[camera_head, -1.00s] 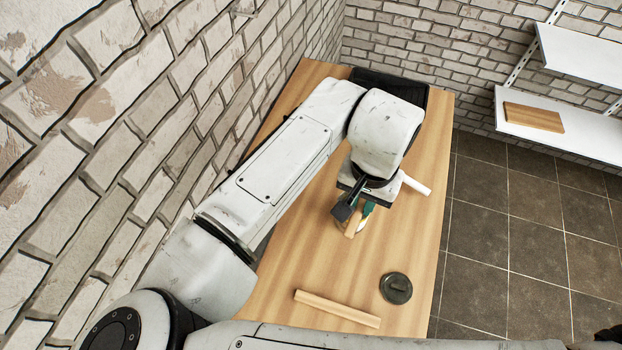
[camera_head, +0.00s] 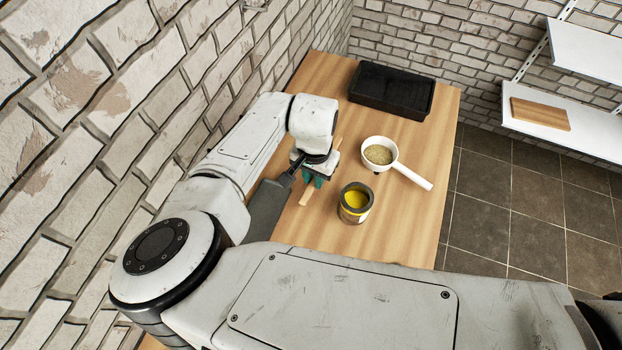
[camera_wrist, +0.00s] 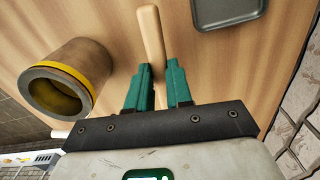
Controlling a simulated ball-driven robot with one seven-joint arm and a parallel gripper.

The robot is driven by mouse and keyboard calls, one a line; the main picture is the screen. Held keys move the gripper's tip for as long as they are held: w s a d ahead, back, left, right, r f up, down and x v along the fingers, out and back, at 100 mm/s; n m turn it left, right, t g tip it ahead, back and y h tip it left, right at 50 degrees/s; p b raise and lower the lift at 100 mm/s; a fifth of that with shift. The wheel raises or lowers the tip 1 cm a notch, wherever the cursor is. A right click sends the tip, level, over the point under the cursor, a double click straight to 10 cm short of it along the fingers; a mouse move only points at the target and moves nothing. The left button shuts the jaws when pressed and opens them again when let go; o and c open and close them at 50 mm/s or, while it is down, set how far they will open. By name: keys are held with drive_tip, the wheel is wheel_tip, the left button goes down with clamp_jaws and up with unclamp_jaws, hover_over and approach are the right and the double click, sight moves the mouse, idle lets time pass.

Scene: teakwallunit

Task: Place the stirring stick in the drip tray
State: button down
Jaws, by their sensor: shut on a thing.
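My gripper (camera_head: 313,180) is shut on the stirring stick (camera_head: 307,196), a light wooden rod that shows on both sides of the fingers. The wrist view shows the stick (camera_wrist: 150,38) between the green fingers (camera_wrist: 156,88). A flat, shallow dark grey tray-like piece (camera_head: 266,208) lies left of the gripper, partly hidden by my arm. Its raised rim and empty surface show in the wrist view (camera_wrist: 225,10). A deeper black tray (camera_head: 392,90) stands at the back of the table. I cannot tell which one is the drip tray. The stick is apart from both.
An open can with yellow contents (camera_head: 355,203) stands right of the gripper. A white handled strainer or pan with grainy contents (camera_head: 378,154) is behind it. The table (camera_head: 405,220) is clear at the front right. A brick wall (camera_head: 120,110) runs close along the left.

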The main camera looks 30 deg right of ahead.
sight(311, 180)
drive_tip(key=f, duration=0.1)
drive_tip(key=w+f+p, duration=0.1)
drive_tip(key=f, duration=0.1)
drive_tip(key=shift+a, duration=0.1)
drive_tip(key=shift+f, duration=0.4)
drive_tip(key=c, duration=1)
unclamp_jaws()
drive_tip(key=shift+f, duration=0.1)
